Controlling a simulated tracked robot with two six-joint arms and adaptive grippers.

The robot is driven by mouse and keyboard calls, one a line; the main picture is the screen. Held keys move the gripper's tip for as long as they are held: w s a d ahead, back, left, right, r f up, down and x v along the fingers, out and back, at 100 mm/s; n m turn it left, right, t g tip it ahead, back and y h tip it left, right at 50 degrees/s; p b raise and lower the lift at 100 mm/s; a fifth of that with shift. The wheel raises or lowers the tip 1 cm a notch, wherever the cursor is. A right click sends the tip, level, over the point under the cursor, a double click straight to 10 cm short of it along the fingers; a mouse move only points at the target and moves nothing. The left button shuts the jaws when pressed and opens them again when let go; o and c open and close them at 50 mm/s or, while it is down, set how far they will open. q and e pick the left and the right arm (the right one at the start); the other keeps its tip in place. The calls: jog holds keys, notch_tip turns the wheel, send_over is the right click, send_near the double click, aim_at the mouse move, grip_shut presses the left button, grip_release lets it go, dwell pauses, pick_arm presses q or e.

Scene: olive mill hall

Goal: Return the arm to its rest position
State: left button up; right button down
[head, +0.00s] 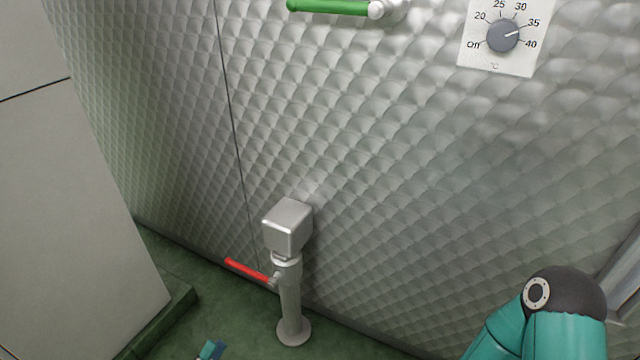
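A small teal and dark piece at the bottom edge of the head view, left of centre, looks like the tip of my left gripper (210,350). Most of it is cut off by the frame, so I cannot tell whether it is open or shut. It is low, left of the steel post and apart from it in the picture. My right arm (565,310) shows at the bottom right as teal links with a dark joint. Its gripper is out of view.
A dimpled steel wall (400,180) fills the view. On it are a green lever (330,6) and a temperature dial (503,36) pointing near 35. A steel post (290,305) with a red lever (247,270) stands on green floor. A grey panel (70,200) stands left.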

pick_arm(q)
jog(key=s+d+r+m+g+h+p, duration=0.1)
jog(key=s+d+r+m+g+h, duration=0.3)
jog(key=d+m+g, duration=0.4)
jog(key=s+d+r+m+g+h+p, duration=0.15)
jog(key=d+r+m+g+h, duration=0.3)
jog(key=d+g, duration=0.45)
jog(key=s+d+f+m+g+y, duration=0.1)
jog(key=s+d+m+g+y, duration=0.1)
jog(key=s+m+g+y, duration=0.25)
jog(key=s+d+m+g+y, duration=0.1)
jog(key=s+d+m+g, duration=0.3)
jog(key=s, duration=0.3)
jog(key=s+a+f+m+y, duration=0.8)
jog(key=f+m+y, duration=0.25)
jog(key=m, duration=0.45)
jog(key=w+a+f+m+t+y, duration=0.3)
jog(key=w+m+t, duration=0.35)
jog(key=w, duration=0.25)
notch_tip(320, 180, up, 38)
jog(key=m+p, duration=0.1)
jog(key=p, duration=3.7)
jog(key=shift+w+f+p, duration=0.2)
jog(key=shift+w+p, duration=0.05)
jog(key=shift+p, duration=0.05)
